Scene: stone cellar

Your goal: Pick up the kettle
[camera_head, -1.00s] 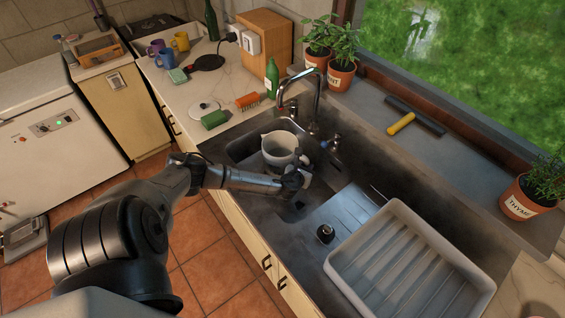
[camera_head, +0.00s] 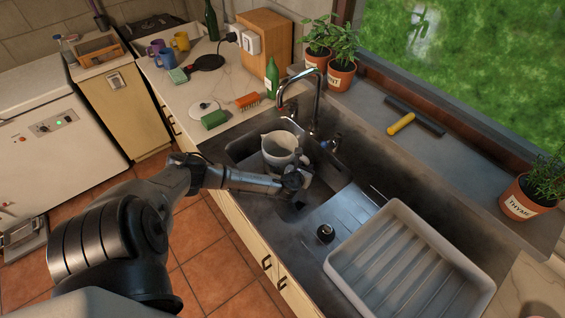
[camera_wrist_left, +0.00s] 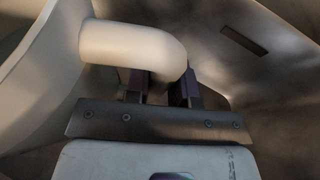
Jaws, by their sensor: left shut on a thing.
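The kettle (camera_head: 279,148) is a pale grey, open-topped vessel with a spout, standing in the sink basin below the tap. My left gripper (camera_head: 296,178) reaches over the sink's front edge to the kettle's near right side. In the left wrist view, the gripper (camera_wrist_left: 164,88) is shut on the kettle's thick, pale, curved handle (camera_wrist_left: 130,48). The kettle's body fills the left of that view. I cannot tell whether its base touches the basin floor. My right gripper is not in view.
The tap (camera_head: 316,98) rises close behind the kettle. A white dish rack (camera_head: 345,268) stands on the drainer at right. A green bottle (camera_head: 272,77), an orange brush (camera_head: 247,100) and a green item (camera_head: 214,119) are on the left counter. Potted herbs line the sill.

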